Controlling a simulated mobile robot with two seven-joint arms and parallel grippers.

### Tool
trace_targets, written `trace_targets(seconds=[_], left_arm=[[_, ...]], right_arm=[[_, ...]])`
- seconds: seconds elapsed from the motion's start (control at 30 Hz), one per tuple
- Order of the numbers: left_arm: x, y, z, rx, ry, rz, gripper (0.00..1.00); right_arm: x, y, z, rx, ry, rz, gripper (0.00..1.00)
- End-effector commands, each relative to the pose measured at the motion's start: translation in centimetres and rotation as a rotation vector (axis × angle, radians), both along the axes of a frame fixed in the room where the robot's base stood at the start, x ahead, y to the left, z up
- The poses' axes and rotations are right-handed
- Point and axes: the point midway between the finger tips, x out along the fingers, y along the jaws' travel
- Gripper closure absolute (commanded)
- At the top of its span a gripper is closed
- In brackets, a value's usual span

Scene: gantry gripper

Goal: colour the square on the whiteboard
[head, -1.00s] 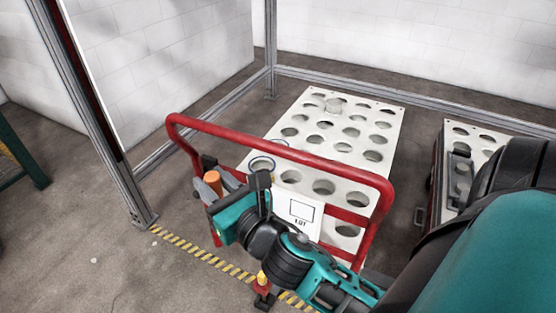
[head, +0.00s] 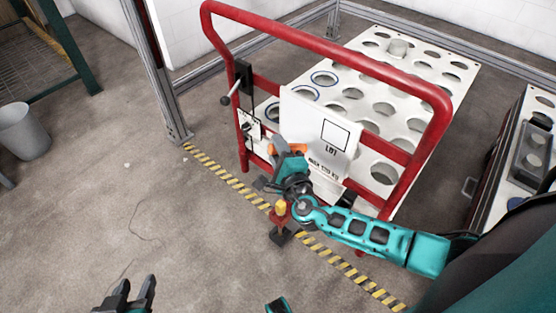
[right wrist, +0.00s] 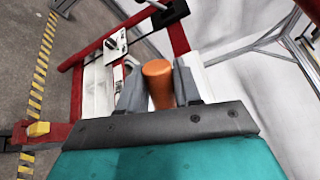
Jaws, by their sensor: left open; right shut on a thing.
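The whiteboard (head: 304,128) hangs on the red cart frame in the head view. The square (head: 335,135) is a black outline with a white inside, above the printed "LOT". My right gripper (head: 280,151) is at the board's lower left corner, left of and below the square. It is shut on an orange marker (right wrist: 159,82), which stands between its fingers in the right wrist view. The marker's tip is hidden, and I cannot tell whether it touches the board. My left gripper (head: 132,297) is open and empty at the bottom left, over the floor.
The red tubular frame (head: 330,45) surrounds the board. A lever (head: 236,90) is on its left side. Behind is a white platform with round holes (head: 440,92). A red and yellow post (head: 281,213) stands below my right gripper.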

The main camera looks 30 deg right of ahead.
Motion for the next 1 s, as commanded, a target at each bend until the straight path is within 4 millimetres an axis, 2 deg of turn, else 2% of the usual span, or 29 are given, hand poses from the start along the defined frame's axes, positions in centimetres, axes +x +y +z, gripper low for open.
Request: trace_targets(seconds=[0.17, 0.6, 1.0], left_arm=[[0.4, 0.0, 0.1, -0.001, -0.015, -0.003, 0.57], [0.1, 0.0, -2.0, -0.001, -0.007, 0.0, 0.57], [-0.1, 0.0, -2.4, -0.004, -0.002, 0.002, 0.57]], right_arm=[[0.5, -1.0, -0.5, -0.026, 0.003, 0.0, 0.97], [2.1, -4.9, -0.6, -0.022, 0.003, 0.0, 0.97], [2.5, -5.8, -0.4, -0.019, 0.004, 0.0, 0.97]])
